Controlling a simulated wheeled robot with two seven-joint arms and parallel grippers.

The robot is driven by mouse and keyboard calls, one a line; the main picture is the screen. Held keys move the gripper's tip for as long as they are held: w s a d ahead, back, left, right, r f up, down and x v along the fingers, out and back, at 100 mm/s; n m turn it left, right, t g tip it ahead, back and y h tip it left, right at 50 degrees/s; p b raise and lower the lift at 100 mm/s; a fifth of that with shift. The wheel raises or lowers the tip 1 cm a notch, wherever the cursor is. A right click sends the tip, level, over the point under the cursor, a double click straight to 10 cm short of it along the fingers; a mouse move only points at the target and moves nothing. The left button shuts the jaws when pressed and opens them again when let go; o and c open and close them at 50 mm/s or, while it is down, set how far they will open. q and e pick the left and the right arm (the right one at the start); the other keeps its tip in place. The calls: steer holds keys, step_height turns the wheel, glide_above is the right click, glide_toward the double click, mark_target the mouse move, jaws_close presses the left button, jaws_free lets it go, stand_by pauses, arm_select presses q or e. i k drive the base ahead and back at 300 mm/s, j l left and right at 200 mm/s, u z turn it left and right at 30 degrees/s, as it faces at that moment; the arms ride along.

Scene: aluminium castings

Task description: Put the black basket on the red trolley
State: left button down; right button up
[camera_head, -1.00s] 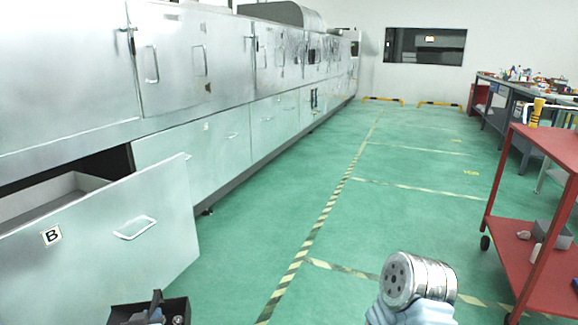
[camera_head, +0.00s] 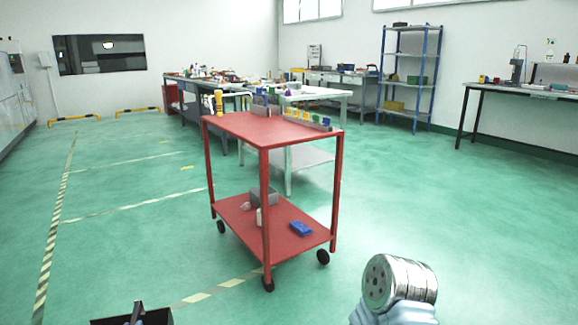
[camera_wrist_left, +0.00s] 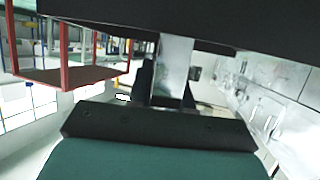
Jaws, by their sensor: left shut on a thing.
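The red trolley (camera_head: 262,127) stands ahead, near the middle of the head view, with a top shelf and a lower shelf. Most of its top is bare. It also shows tilted at the upper left of the left wrist view (camera_wrist_left: 72,77). The black basket (camera_head: 160,317) shows only as a rim at the bottom edge of the head view; the rest is cut off. My left gripper (camera_head: 137,313) is shut on its rim. Dark surfaces fill much of the left wrist view around the fingers (camera_wrist_left: 168,95). My right gripper is out of view; only my right arm shows.
Workbenches stand behind. The green floor before the trolley is clear.

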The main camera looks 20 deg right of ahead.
mark_target(254, 126)
steer(key=i+j+z, duration=0.65)
steer(key=i+j, duration=0.15)
steer(key=i+j+z, duration=0.35)
steer(key=j, duration=0.25)
steer(key=i+l, duration=0.05)
steer(key=i, duration=0.05)
